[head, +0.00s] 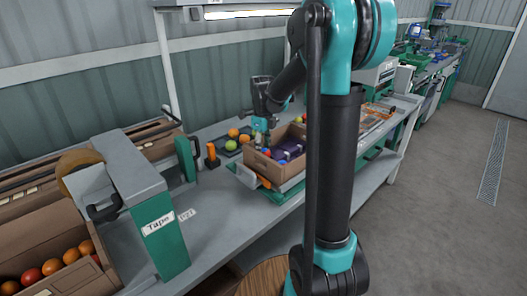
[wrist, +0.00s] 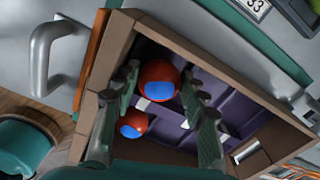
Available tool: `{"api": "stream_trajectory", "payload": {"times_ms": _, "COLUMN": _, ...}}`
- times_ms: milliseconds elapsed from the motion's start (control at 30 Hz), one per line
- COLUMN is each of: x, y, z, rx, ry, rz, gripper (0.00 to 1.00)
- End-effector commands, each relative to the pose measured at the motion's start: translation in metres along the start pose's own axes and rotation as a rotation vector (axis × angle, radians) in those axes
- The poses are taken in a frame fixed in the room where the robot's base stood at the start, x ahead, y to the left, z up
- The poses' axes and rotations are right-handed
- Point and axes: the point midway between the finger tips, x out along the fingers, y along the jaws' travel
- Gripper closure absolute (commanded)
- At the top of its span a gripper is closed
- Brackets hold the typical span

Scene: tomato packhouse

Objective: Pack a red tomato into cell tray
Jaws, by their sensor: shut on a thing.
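A brown cardboard box (head: 262,170) stands on the bench with a purple cell tray (head: 292,146) inside; the tray (wrist: 228,108) also shows in the wrist view. My gripper (head: 262,143) points down over the box's left part. In the wrist view my gripper (wrist: 160,82) has its two fingers shut on a red tomato (wrist: 158,72) with a blue patch. A second red tomato (wrist: 133,122), also blue-patched, lies nearer the box wall, partly behind the left finger. I cannot tell whether the held tomato touches the tray.
Green and orange tomatoes (head: 232,146) lie in a dark tray left of the box. A tape dispenser (head: 150,205) and a carton of red and orange tomatoes (head: 35,232) stand at the front left. The box walls rise close around my fingers.

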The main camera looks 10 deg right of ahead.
Motion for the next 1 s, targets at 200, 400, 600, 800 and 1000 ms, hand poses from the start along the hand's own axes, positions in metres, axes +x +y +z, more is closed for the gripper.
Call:
{"api": "stream_trajectory", "payload": {"times_ms": 200, "x": -0.0001, "y": 0.0000, "z": 0.0001, "rx": 0.000, "ry": 0.000, "rz": 0.000, "gripper": 0.71}}
{"api": "stream_trajectory", "payload": {"times_ms": 400, "x": -0.0001, "y": 0.0000, "z": 0.0001, "rx": 0.000, "ry": 0.000, "rz": 0.000, "gripper": 0.50}}
{"api": "stream_trajectory", "payload": {"times_ms": 600, "x": -0.0001, "y": 0.0001, "z": 0.0001, "rx": 0.000, "ry": 0.000, "rz": 0.000, "gripper": 0.33}}
{"api": "stream_trajectory", "payload": {"times_ms": 800, "x": 0.0000, "y": 0.0001, "z": 0.0001, "rx": 0.000, "ry": 0.000, "rz": 0.000, "gripper": 0.40}}
{"api": "stream_trajectory", "payload": {"times_ms": 1000, "x": 0.0000, "y": 0.0000, "z": 0.0001, "rx": 0.000, "ry": 0.000, "rz": 0.000, "gripper": 0.47}}
